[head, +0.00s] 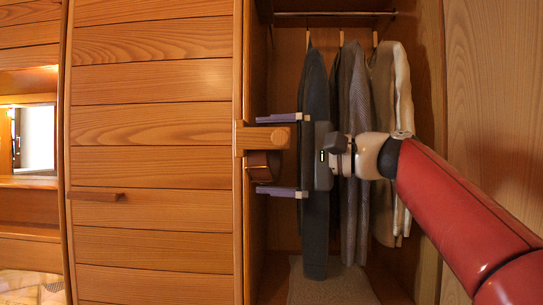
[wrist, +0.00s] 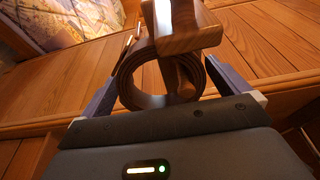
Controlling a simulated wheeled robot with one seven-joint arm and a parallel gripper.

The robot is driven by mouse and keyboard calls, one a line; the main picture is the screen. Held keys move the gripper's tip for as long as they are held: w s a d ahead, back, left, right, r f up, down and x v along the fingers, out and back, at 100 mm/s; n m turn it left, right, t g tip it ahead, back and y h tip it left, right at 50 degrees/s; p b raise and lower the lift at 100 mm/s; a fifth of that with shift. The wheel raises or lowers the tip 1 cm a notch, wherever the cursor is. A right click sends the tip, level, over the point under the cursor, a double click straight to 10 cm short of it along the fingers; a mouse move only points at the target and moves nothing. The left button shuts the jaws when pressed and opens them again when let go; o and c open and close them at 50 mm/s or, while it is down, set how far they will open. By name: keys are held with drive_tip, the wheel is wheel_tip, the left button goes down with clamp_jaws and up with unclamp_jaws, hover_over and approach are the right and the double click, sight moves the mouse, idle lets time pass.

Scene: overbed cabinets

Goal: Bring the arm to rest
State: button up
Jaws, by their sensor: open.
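My gripper (head: 262,154) is open in the head view, its two purple-grey fingers pointing left, one above and one below a wooden peg (head: 264,137) at the wardrobe's left edge. A brown coiled belt (head: 262,165) is just under the peg, between the fingers. In the wrist view the coil (wrist: 132,85) seems to hang on the peg (wrist: 185,30), with a finger on each side and gaps between. The red arm reaches in from the lower right, across the open wardrobe.
Several garments (head: 355,150) hang from a rail (head: 335,14) right behind my gripper and wrist. The wardrobe's right wall (head: 495,100) is close to the arm. A closed slatted wooden front (head: 150,150) with a handle (head: 95,196) is at left.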

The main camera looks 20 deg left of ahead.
drive_tip(key=d, duration=0.8)
drive_tip(key=s+d+f+m+t+h, duration=0.15)
drive_tip(key=f+h, duration=0.25)
drive_tip(key=f, duration=0.5)
drive_tip(key=s+d+f+m+t+h, duration=0.1)
drive_tip(key=s+d+f+t+h, duration=0.2)
drive_tip(key=f, duration=0.5)
drive_tip(key=s+d+f+n+h, duration=0.1)
drive_tip(key=s+d+f+h, duration=0.2)
drive_tip(key=f, duration=0.6)
drive_tip(key=s+d+f+h, duration=0.4)
drive_tip(key=s+d+f, duration=0.3)
drive_tip(key=d+f, duration=0.2)
drive_tip(key=s+d+f+n+h, duration=0.1)
drive_tip(key=s+d+f+h, duration=0.3)
drive_tip(key=f, duration=0.5)
drive_tip(key=s+d, duration=0.1)
drive_tip(key=d, duration=0.1)
drive_tip(key=shift+d+f+n+t+b, duration=0.35)
drive_tip(key=shift+d+f+b, duration=0.05)
drive_tip(key=shift+s, duration=0.1)
